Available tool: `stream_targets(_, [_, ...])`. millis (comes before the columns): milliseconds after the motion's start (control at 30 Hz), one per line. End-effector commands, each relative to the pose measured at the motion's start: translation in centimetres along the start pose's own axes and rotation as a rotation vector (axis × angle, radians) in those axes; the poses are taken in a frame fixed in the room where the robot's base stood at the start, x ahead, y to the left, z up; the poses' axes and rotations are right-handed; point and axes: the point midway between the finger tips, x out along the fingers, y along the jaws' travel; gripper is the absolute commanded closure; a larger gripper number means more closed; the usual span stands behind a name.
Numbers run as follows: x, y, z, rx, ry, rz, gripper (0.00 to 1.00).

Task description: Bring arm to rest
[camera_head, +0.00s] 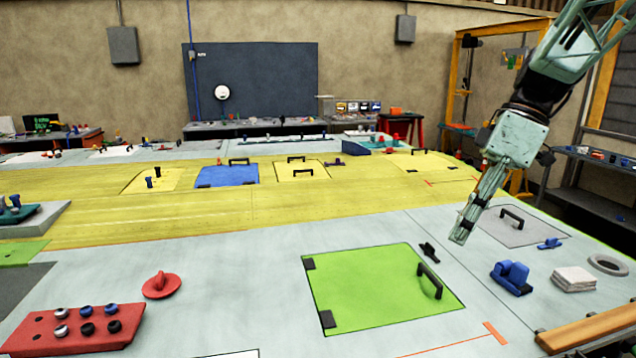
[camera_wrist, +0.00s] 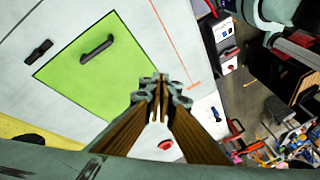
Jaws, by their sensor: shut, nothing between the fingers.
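My gripper (camera_head: 459,236) hangs from my arm at the right of the head view, pointing down and a little left. It is shut and empty, above the pale wing surface. In the wrist view my gripper (camera_wrist: 163,88) shows at the centre with its fingers together. A green panel (camera_head: 375,288) with a black handle lies below and left of the gripper; it also shows in the wrist view (camera_wrist: 80,85). A grey panel (camera_head: 520,232) with a black handle lies to the right of the gripper. I see no marked rest place for the arm.
A blue clamp-like part (camera_head: 511,278), a stack of white cloths (camera_head: 574,279) and a grey ring (camera_head: 608,264) lie at the right. A small black latch (camera_head: 429,252) is near the gripper. A red tray (camera_head: 75,330) stands front left. The air around the gripper looks clear.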

Motion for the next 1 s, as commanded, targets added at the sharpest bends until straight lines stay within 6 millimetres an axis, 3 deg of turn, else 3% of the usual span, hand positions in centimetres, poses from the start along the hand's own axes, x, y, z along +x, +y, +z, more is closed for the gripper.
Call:
stream_targets(467, [0.1, -7.4, -0.4, 0.207, -0.064, 0.108, 1.0])
stream_targets(1000, [0.9, -15.0, 0.6, 0.432, -0.085, 0.251, 1.0])
